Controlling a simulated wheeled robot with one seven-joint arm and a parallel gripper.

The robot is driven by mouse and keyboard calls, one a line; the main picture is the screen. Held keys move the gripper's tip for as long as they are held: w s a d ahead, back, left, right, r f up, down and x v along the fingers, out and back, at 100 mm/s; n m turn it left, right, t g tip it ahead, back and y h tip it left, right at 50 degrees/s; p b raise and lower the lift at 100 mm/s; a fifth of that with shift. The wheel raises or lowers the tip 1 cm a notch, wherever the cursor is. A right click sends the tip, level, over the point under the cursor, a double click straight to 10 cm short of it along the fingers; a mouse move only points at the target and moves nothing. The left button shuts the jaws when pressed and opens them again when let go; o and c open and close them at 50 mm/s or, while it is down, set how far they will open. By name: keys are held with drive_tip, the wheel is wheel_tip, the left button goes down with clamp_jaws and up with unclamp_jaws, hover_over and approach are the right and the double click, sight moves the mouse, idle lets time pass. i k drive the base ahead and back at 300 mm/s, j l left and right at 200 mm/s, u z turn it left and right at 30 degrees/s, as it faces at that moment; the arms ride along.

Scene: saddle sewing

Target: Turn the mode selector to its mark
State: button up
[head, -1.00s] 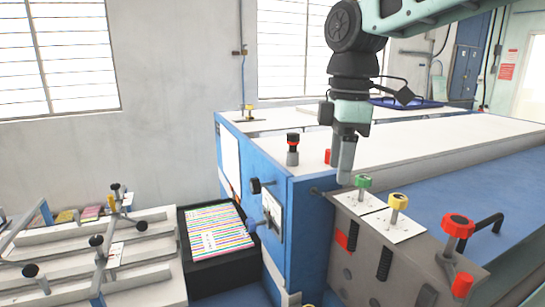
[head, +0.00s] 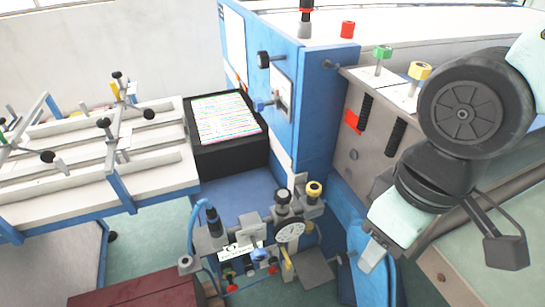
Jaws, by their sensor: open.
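I cannot tell for sure which control is the mode selector. A lever with a blue knob (head: 265,105) stands out from a pale plate (head: 282,92) on the blue cabinet's side. A black knob (head: 266,59) sits above it. Lower down, a grey fixture (head: 290,234) carries a white dial, black and yellow knobs, small coloured knobs and a yellow lever (head: 286,256). No target mark is readable at this size. My gripper (head: 371,257) is open and empty, pointing down to the right of the grey fixture and apart from it. Its far finger is partly hidden.
The blue cabinet (head: 323,110) and a grey panel with green (head: 382,53) and yellow (head: 419,71) knobs stand close to my arm. A black bin (head: 228,158) holds striped sheets. A rack with clamps (head: 150,145) fills the left. A dark red box (head: 150,292) lies below.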

sight(274, 260)
drive_tip(key=k+j+u, duration=0.15)
drive_tip(key=k+j, duration=0.65)
